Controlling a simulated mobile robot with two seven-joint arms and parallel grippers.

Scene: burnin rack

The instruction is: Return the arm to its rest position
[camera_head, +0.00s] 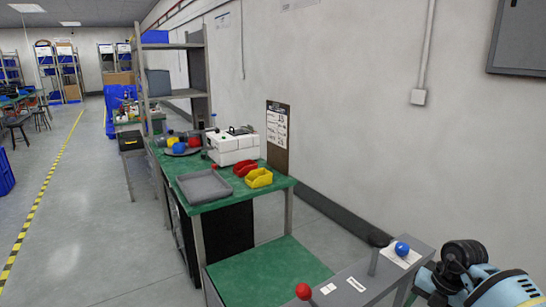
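No gripper fingers show clearly in the head view. A light-blue and black part, which looks like a piece of my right arm, enters at the lower right corner, beside the end of a grey surface (345,289). Its gripper cannot be made out, and whether it holds anything cannot be seen. My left arm and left gripper are out of the picture.
The grey surface bears a blue ball (402,248) and a red ball (304,291). A green-topped workbench (225,202) holds a grey tray (203,186), red and yellow bins (259,178) and a white box (232,147). Open floor (90,215) lies left.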

